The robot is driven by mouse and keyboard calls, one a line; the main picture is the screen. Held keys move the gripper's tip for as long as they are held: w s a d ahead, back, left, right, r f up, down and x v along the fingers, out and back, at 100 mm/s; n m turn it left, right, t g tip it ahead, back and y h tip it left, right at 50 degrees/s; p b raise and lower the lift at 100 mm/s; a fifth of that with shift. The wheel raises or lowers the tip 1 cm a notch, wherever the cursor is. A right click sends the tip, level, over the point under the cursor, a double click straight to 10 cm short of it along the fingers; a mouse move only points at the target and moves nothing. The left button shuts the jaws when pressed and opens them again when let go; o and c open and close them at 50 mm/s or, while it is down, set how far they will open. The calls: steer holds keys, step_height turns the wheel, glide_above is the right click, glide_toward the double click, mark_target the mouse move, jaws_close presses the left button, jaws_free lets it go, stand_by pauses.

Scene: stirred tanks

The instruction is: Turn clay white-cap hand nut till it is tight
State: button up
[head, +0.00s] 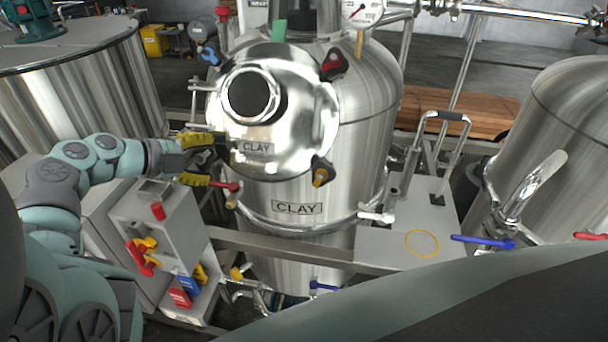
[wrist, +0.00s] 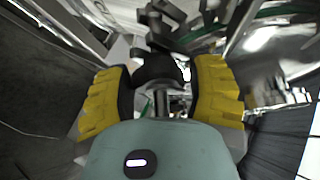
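The CLAY tank (head: 300,235) stands in the middle of the head view with its round, shiny lid (head: 300,125) closed. A black hand nut (head: 222,146) sits at the lid's left edge, right at my gripper; no white cap shows on it clearly. In the wrist view the dark nut (wrist: 157,68) lies between my yellow fingers, with a short stem toward the camera. My gripper (head: 208,160) is open around it, one finger above and one below in the head view. Small gaps seem to remain beside the nut; contact is hard to tell.
Other hand nuts on the lid have blue (head: 208,54), red (head: 333,65) and yellow (head: 321,173) caps. A grey box with coloured switches (head: 160,225) stands below my arm.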

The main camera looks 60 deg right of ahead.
steer(key=o, duration=0.4)
steer(key=v, duration=1.2)
steer(key=o, duration=0.3)
steer(key=shift+o, duration=0.2)
